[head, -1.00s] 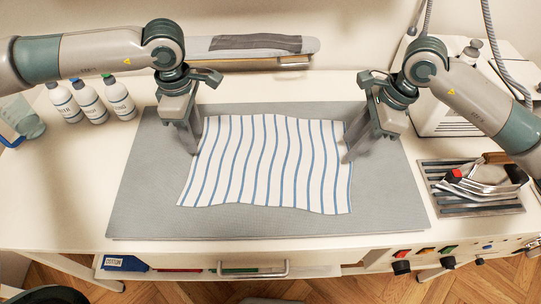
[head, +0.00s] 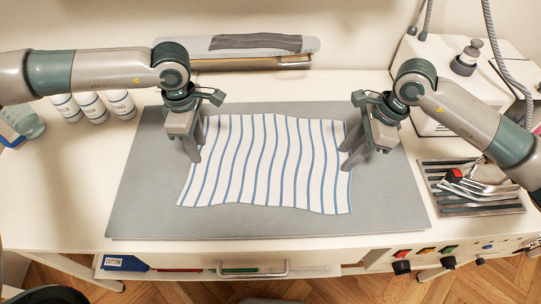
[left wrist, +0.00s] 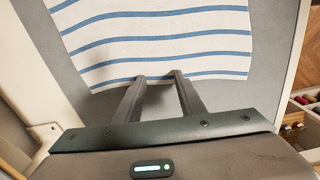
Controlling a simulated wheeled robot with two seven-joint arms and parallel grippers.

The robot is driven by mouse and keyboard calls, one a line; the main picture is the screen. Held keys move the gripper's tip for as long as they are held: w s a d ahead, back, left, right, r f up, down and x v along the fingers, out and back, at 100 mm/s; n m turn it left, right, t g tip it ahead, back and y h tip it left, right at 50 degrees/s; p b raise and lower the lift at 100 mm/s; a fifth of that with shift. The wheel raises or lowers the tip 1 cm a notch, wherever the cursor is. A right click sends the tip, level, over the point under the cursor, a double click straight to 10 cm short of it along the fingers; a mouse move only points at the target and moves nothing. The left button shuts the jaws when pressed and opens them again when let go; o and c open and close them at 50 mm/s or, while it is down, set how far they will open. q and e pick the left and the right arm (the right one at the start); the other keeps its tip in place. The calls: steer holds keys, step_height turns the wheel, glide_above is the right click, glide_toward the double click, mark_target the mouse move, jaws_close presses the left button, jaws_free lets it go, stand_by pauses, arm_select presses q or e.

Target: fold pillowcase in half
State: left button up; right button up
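The pillowcase (head: 268,162), white with blue stripes, lies flat and unfolded on the grey mat (head: 160,215). It also shows in the left wrist view (left wrist: 160,45). My left gripper (head: 198,157) is at the pillowcase's left edge, toward the upper half. I cannot tell whether the fingertips touch the cloth.
An iron (head: 485,180) rests on a slatted stand (head: 480,208) at the right. Several white bottles (head: 93,107) stand at the upper left. A sleeve board (head: 240,47) is behind the mat. The front of the mat is clear.

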arm_select(q)
jaws_close()
arm_select(e)
jaws_close()
